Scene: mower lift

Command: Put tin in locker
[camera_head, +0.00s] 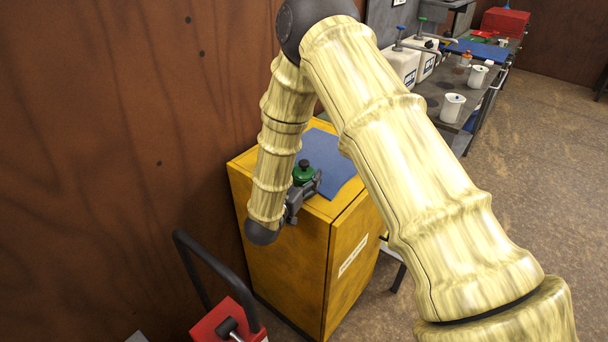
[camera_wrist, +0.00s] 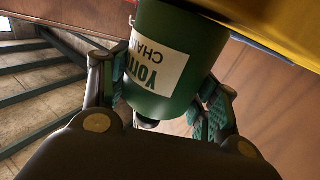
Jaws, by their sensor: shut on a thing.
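A green tin (camera_wrist: 178,50) with a white label sits between the fingers of my gripper (camera_wrist: 165,92) in the wrist view, where its lettering appears upside down. The gripper is shut on it. In the head view the tin (camera_head: 304,174) shows as a small green body with a dark top, at the gripper (camera_head: 304,188), partly hidden by it. They are at the near top edge of the yellow locker (camera_head: 288,262). I cannot tell whether the tin touches the locker top. A white label strip is on the locker's right face. No opening shows in its visible faces.
A blue mat (camera_head: 328,160) lies on the locker top, partly behind my arm. A red machine (camera_head: 222,322) with a black handle stands at the near left. A brown wall is close on the left. A bench with white containers (camera_head: 452,108) stands behind; floor at right is clear.

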